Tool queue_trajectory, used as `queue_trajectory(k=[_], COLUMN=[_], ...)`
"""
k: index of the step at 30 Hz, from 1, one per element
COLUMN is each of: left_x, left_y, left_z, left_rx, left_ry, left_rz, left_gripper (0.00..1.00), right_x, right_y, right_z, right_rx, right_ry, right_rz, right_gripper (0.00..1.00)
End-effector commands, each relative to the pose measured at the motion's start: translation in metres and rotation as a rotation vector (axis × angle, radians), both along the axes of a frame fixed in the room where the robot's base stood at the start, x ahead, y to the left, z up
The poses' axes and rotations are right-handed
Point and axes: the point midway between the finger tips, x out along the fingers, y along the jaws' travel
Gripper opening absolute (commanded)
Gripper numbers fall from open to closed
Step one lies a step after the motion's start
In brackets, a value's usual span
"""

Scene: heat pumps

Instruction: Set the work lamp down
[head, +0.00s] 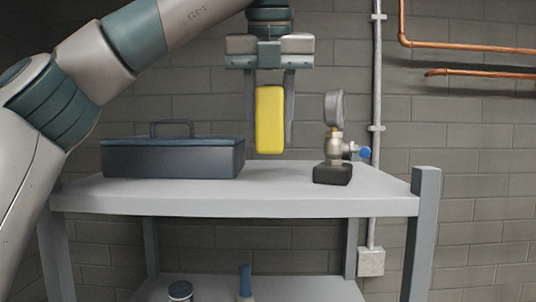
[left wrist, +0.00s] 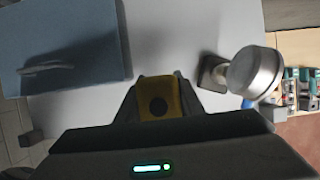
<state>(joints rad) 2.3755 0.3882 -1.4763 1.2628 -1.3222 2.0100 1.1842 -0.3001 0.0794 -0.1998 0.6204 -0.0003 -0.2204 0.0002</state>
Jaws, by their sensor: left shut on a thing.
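The work lamp is a yellow upright block (head: 270,120). My left gripper (head: 270,118) comes down from above and is shut on it, one finger at each side. In the head view the lamp's lower end is close to the grey shelf top (head: 300,207); I cannot tell whether it touches. The left wrist view shows the lamp (left wrist: 158,88) between the dark fingers, with a dark round spot on its end. My right gripper is not in view.
A dark toolbox (head: 173,158) with a handle stands left of the lamp. A gauge with a brass valve and blue knob (head: 335,142) stands close on the right, on a black base. A container (head: 180,291) and a blue-handled tool (head: 245,281) are on the lower shelf.

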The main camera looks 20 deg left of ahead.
Motion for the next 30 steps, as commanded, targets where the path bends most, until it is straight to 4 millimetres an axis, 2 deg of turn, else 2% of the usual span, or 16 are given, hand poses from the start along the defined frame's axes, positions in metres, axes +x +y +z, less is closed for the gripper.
queue_trajectory(k=[5,17,27,30], left_x=[0.000,0.000,0.000,0.000], left_y=[0.000,0.000,0.000,0.000], left_z=[-0.012,-0.015,-0.046,-0.050], left_rx=[0.000,0.000,0.000,0.000], left_ry=[0.001,0.001,0.001,-0.001], left_rz=[-0.002,0.000,-0.002,0.000], left_gripper=[0.06,0.06,0.06,0.06], right_x=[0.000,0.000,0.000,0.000], right_y=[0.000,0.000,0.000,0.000], right_z=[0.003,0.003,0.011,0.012], right_rx=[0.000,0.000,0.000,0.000], right_ry=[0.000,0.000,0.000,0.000], right_rz=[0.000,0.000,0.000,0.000], right_gripper=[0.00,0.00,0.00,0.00])
